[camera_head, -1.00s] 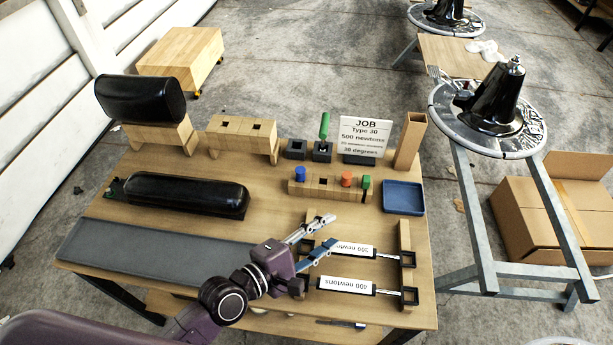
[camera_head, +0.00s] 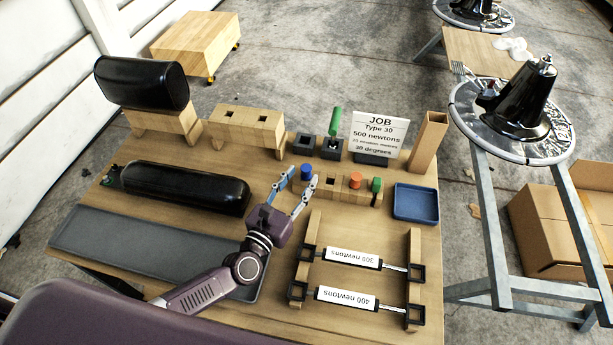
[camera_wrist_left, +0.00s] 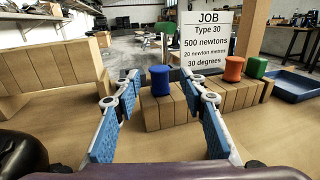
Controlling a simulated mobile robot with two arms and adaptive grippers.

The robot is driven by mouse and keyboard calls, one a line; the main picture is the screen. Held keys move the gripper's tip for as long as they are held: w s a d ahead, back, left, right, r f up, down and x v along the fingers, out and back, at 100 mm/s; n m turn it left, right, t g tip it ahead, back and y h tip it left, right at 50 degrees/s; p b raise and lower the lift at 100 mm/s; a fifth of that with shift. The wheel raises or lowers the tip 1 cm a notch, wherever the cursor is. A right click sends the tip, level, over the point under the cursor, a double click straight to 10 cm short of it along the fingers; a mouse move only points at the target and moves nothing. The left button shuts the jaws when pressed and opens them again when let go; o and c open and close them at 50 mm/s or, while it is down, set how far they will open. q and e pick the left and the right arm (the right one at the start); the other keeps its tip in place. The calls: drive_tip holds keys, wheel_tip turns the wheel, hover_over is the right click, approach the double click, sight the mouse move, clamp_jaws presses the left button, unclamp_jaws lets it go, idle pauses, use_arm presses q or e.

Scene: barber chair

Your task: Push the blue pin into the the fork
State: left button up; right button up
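The blue pin (camera_head: 306,172) is a short blue cylinder standing upright at the left end of a wooden block holder (camera_head: 337,190). My left gripper (camera_head: 298,186) is open just in front of it, with nothing between its fingers. In the left wrist view the blue pin (camera_wrist_left: 160,80) stands ahead, centred between the two blue-padded fingers (camera_wrist_left: 160,104), and they look short of it. My right gripper is not in view.
The holder also carries an orange pin (camera_head: 355,180) and a green one (camera_head: 376,184). A blue tray (camera_head: 416,203) is at its right. A job sign (camera_head: 380,133) stands behind. Black cushions (camera_head: 180,187) and a grey tray (camera_head: 150,245) lie left; labelled springs (camera_head: 352,257) lie in front.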

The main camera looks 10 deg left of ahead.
sight(304, 172)
use_arm(q)
drive_tip(key=x, duration=0.4)
drive_tip(key=shift+p, duration=0.3)
drive_tip(key=shift+r, duration=0.1)
clamp_jaws()
